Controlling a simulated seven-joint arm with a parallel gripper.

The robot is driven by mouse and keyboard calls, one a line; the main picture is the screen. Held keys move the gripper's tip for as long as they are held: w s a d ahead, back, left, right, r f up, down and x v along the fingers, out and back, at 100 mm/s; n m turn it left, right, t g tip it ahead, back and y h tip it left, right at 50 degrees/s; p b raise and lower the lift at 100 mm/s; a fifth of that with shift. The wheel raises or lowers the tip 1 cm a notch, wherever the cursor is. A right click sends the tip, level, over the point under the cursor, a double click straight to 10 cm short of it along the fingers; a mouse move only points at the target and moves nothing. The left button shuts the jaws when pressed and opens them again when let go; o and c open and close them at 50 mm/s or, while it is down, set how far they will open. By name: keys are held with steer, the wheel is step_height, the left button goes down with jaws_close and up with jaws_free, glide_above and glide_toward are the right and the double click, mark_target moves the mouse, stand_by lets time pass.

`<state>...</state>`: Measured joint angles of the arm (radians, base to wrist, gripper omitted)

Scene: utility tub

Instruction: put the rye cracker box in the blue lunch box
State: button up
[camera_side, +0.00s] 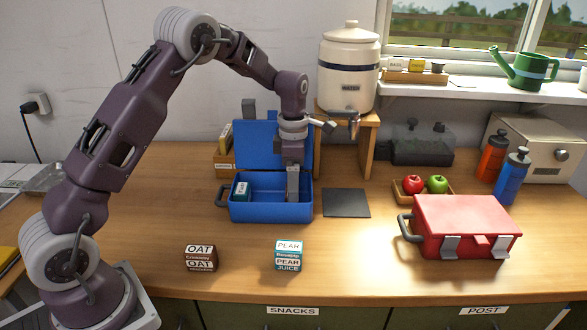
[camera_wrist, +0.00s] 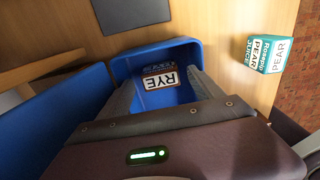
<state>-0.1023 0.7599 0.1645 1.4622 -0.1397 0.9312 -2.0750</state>
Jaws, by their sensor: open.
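The blue lunch box (camera_side: 270,213) stands open at mid-table with its lid raised behind it. My gripper (camera_side: 292,190) points down into its right part. In the wrist view my gripper (camera_wrist: 160,85) is open, with one finger on each side of the rye cracker box (camera_wrist: 160,80). The rye cracker box has a white RYE label and is inside the lunch box (camera_wrist: 125,66), between the fingers. I cannot tell whether it touches them or the floor. In the side view it is hidden.
The oat box (camera_side: 200,258) and pear juice box (camera_side: 288,256) stand in front. A dark mat (camera_side: 346,203) lies to the right. A red lunch box (camera_side: 465,225) and a fruit tray (camera_side: 422,195) are farther right. A crock (camera_side: 348,70) on a wooden stand is behind.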

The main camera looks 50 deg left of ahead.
steer(key=s+d+r+m+t, duration=0.1)
steer(key=s+d+r+m, duration=0.15)
steer(key=r, duration=0.55)
steer(key=s+d+r+m, duration=0.1)
steer(key=s+r+m, duration=0.25)
steer(key=r, duration=0.45)
steer(key=s+d+r+m+t, duration=0.25)
steer(key=s+r+m, duration=0.25)
steer(key=s+m, duration=0.45)
steer(key=s+d+f+m+t, duration=0.1)
steer(key=s+m, duration=0.5)
steer(key=s, duration=0.2)
steer(key=s+d+f+m+t, duration=0.1)
steer(key=s+d+f+m, duration=0.1)
steer(key=s+m, duration=0.3)
steer(key=s, duration=0.3)
steer(key=shift+s+f+m, duration=0.25)
steer(key=shift+f+m, duration=0.05)
steer(key=shift+m, duration=0.05)
steer(key=shift+d, duration=0.1)
